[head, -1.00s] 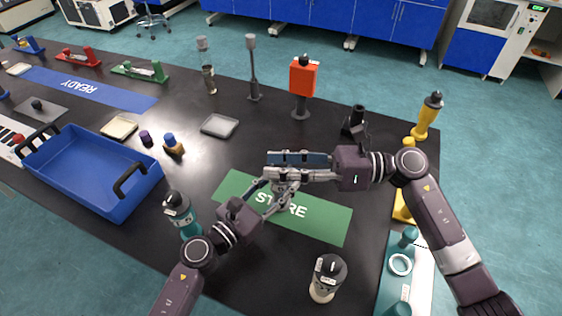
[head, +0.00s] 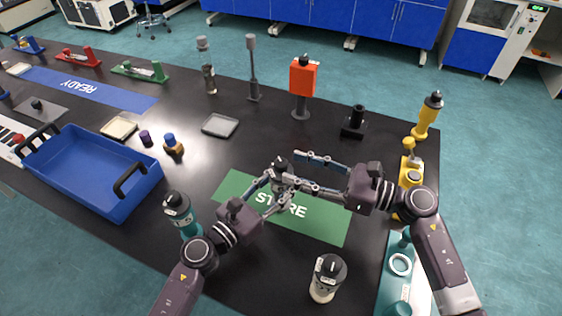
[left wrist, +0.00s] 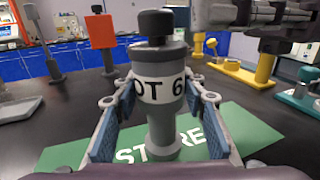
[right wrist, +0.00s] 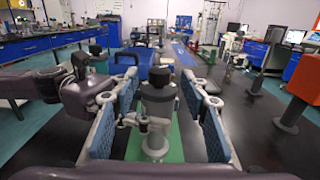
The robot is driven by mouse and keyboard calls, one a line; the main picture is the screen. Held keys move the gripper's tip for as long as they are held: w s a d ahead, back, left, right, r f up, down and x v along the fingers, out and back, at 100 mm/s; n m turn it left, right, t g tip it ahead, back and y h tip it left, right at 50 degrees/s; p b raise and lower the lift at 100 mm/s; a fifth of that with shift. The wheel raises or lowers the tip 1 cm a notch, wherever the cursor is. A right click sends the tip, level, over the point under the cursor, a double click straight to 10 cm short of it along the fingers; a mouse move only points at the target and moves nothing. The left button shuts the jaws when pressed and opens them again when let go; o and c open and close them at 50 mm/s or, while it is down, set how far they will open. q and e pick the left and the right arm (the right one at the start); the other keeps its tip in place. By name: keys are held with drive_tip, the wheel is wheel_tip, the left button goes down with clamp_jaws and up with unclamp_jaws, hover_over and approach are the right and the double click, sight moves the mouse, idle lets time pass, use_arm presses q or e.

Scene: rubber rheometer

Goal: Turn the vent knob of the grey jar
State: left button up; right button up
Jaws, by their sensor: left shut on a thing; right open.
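The grey jar (head: 280,165) stands upright over the green STORE mat (head: 330,220), with a white "OT 6" label (left wrist: 158,90) in the left wrist view. Its black vent knob (left wrist: 156,22) is on top. My left gripper (head: 272,188) is shut on the jar, one finger on each side of the body. My right gripper (head: 292,168) is open; its fingers are spread, and the jar (right wrist: 158,98) shows between them in the right wrist view. Whether the right fingers touch the jar or knob is unclear. I cannot tell if the jar's base touches the mat.
A teal jar (head: 178,210) and a cream jar (head: 325,283) stand near the front edge. A blue tray (head: 92,200) is at left. Behind stand an orange block on a stand (head: 302,78), a black stand (head: 354,122) and a yellow bottle (head: 427,118).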

sight(281, 162)
drive_tip(key=shift+x, duration=2.4)
clamp_jaws()
drive_tip(key=shift+n+g, duration=0.4)
drive_tip(key=shift+g, duration=0.2)
drive_tip(key=n+g+y, duration=0.1)
drive_tip(key=n+g, duration=0.2)
drive_tip(key=g, duration=0.1)
drive_tip(key=shift+g, duration=0.4)
drive_tip(key=shift+f+n+g, duration=0.15)
drive_tip(key=shift+n+g, duration=1.85)
drive_tip(key=shift+g, duration=1)
drive_tip(key=shift+f+n+g+h, duration=0.1)
drive_tip(key=shift+n+g+h, duration=0.45)
drive_tip(key=shift+g, duration=0.35)
